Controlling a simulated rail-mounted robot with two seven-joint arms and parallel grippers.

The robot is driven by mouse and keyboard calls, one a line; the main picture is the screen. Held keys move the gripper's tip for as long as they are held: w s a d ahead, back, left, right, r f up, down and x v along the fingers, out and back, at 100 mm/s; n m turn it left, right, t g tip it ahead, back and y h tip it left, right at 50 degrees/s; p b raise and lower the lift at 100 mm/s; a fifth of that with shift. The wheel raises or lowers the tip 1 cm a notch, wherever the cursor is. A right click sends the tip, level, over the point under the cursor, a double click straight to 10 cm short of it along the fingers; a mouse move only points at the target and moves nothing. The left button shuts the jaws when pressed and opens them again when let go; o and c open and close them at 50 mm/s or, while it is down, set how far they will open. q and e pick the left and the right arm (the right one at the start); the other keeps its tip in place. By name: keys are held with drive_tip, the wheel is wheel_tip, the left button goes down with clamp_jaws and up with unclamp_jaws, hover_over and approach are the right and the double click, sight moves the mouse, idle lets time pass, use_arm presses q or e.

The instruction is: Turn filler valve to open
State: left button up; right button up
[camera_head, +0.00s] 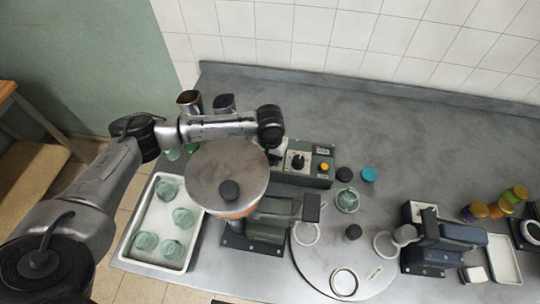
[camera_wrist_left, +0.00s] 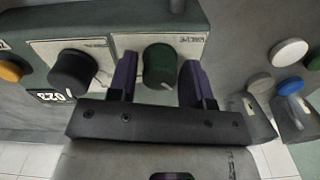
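The green control box (camera_head: 322,167) stands on the bench behind the round hopper (camera_head: 228,170). In the left wrist view, the box's panel carries a dark green knob (camera_wrist_left: 160,65) and, to its left, a black knob (camera_wrist_left: 72,72). The black knob also shows in the head view (camera_head: 298,161). My left gripper (camera_wrist_left: 158,78) is open, with one dark purple finger on each side of the green knob; I cannot tell if they touch it. In the head view my left wrist hides the green knob and the fingers. My right gripper is not in view.
A white tray (camera_head: 128,244) with several glass jars is at the left. A round turntable (camera_head: 318,268) with a jar and rings lies in front of the box. A capping device (camera_head: 428,260) and stacked coloured lids (camera_head: 496,207) are at the right. The bench's back is clear.

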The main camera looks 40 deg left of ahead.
use_arm(q)
drive_tip(key=c, duration=0.6)
drive_tip(key=shift+r+m+p, duration=0.15)
drive_tip(key=shift+m+p, duration=0.15)
drive_tip(key=shift+p, duration=0.35)
drive_tip(key=shift+c, duration=0.2)
drive_tip(key=m+p, duration=0.5)
drive_tip(key=p, duration=0.2)
drive_tip(key=shift+r+m, duration=0.1)
drive_tip(key=shift+m, duration=0.3)
drive_tip(key=shift+m+p, duration=0.35)
drive_tip(key=shift+m, duration=0.05)
drive_tip(key=m+p, duration=0.1)
drive_tip(key=m, duration=0.1)
drive_tip(key=shift+m+p, duration=0.4)
drive_tip(key=m+p, duration=0.1)
drive_tip(key=m, duration=0.1)
drive_tip(key=shift+m, duration=0.3)
drive_tip(key=m, duration=0.1)
drive_tip(key=m+p, duration=0.1)
drive_tip(key=m, duration=0.1)
drive_tip(key=shift+d+f, duration=0.1)
drive_tip(key=shift+f, duration=0.1)
drive_tip(key=shift+m, duration=1)
